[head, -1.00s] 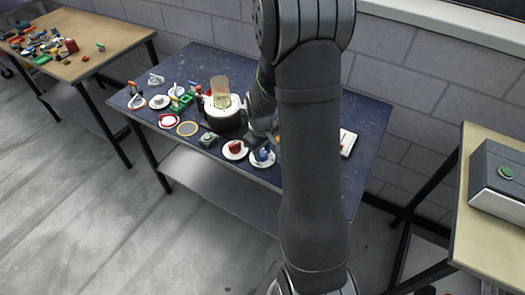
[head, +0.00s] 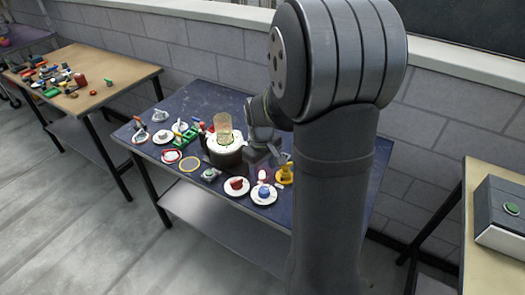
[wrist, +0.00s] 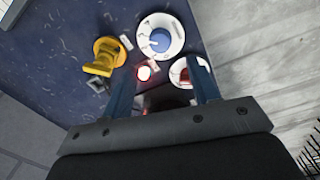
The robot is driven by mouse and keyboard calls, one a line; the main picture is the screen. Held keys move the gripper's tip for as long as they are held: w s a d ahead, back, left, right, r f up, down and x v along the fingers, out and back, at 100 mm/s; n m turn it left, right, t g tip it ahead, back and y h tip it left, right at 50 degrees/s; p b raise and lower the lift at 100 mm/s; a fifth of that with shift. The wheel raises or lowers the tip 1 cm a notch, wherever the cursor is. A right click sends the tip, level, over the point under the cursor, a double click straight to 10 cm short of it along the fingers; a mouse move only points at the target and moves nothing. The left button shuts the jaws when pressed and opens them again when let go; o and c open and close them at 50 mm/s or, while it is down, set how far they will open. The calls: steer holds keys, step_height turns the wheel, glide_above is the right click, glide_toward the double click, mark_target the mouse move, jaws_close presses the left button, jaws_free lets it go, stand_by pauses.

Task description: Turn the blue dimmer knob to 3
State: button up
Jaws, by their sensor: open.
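The blue dimmer knob (head: 263,190) sits at the middle of a round white dial plate (head: 273,198) near the table's front edge. In the wrist view the blue knob (wrist: 160,39) shows at the top on its white plate (wrist: 176,47), with a small pale label beside it. The dial's marks are too small to read. My gripper (head: 266,156) is above the table, behind the knob in the head view and apart from it. In the wrist view my gripper (wrist: 163,82) has its two blue-grey fingers spread, with no object held between them.
A red knob (head: 236,184) on a white plate is left of the blue one. A yellow fixture (head: 285,174) stands to its right, and a small red-rimmed button (wrist: 145,72) is close by.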

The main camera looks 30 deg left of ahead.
step_height(320, 180, up, 8)
steer(key=f, duration=0.1)
glide_above(264, 190)
steer(key=shift+s+r, duration=0.25)
steer(key=shift+s, duration=0.25)
steer(key=shift+f, duration=0.1)
steer(key=f, duration=1.1)
steer(key=w+f, duration=0.1)
steer(key=f, duration=0.5)
steer(key=shift+d+f, duration=0.1)
steer(key=shift+f, duration=0.05)
